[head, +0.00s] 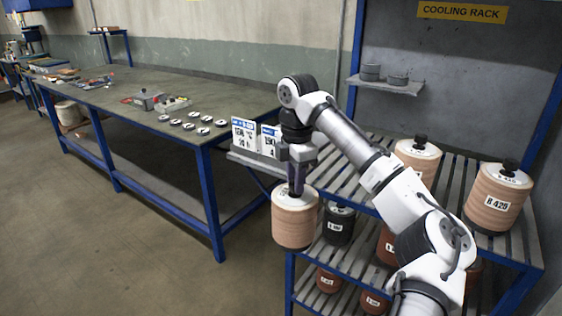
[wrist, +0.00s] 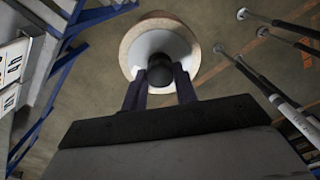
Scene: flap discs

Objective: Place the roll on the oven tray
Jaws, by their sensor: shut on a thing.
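My gripper (head: 296,188) is shut on the black knob on top of a tan roll (head: 294,222) with a white top. The roll hangs upright in front of the left end of the slatted rack. In the wrist view the fingers (wrist: 160,90) close on both sides of the knob, and the roll (wrist: 127,47) hangs over bare floor. A grey tray-like ledge (head: 254,165), perhaps the oven tray, is behind the roll. It sits below white number cards and is partly hidden by my gripper.
The slatted cooling rack (head: 344,171) stands at the right. Tan rolls (head: 418,158) (head: 498,197) stand on its upper shelf, darker rolls (head: 339,224) below. A long blue-legged workbench (head: 129,103) with small discs is at the left. The floor (head: 120,250) at front left is clear.

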